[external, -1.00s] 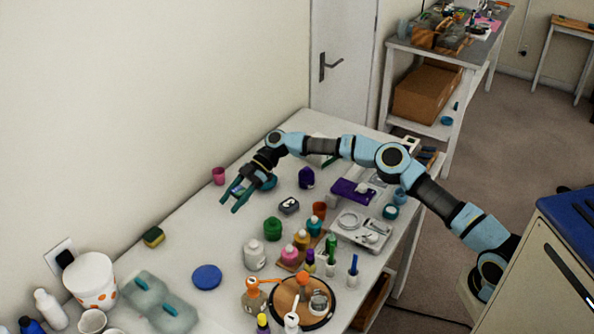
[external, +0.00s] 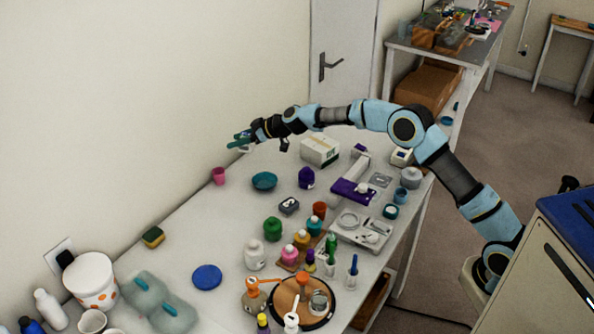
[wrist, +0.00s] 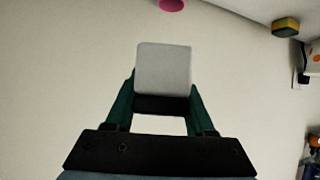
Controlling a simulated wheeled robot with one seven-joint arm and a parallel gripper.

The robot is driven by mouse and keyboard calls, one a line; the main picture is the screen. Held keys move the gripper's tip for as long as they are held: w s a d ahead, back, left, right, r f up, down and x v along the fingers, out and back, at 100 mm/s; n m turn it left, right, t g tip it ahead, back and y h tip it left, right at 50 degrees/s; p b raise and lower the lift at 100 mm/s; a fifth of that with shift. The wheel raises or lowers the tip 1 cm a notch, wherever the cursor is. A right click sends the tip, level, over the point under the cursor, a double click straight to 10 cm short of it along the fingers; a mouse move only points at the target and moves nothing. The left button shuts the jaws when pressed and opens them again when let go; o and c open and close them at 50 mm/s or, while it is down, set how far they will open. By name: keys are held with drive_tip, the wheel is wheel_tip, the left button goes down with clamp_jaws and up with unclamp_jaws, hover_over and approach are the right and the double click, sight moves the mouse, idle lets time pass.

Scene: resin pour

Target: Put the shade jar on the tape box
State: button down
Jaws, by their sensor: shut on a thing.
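My gripper (external: 240,140) is raised over the far left part of the table, near the wall, left of the white box. In the wrist view its two teal fingers (wrist: 160,98) are shut on a pale grey, square-looking thing with a dark band, which I take to be the shade jar (wrist: 163,68). In the external view the fingers mostly hide it. A white box with green print (external: 320,150), which I take to be the tape box, stands at the back of the table. Its top looks bare. The held jar is apart from it.
A teal bowl (external: 264,181), a pink cup (external: 218,176) and a purple jar (external: 306,178) stand in front of the box. A purple-based device (external: 352,190) is to its right. Several bottles crowd the table's middle and front.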

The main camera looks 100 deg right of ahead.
drive_tip(key=s+d+m+g+h, duration=0.3)
drive_tip(key=s+d+m, duration=0.1)
drive_tip(key=s+d, duration=0.4)
drive_tip(key=m+g+h+p, duration=0.3)
drive_tip(key=m+g, duration=0.5)
hover_over(319, 136)
wheel_tip(319, 136, down, 4)
drive_tip(key=shift+f, duration=2.1)
drive_tip(key=shift+f, duration=0.2)
drive_tip(key=shift+c, duration=1.2)
unclamp_jaws()
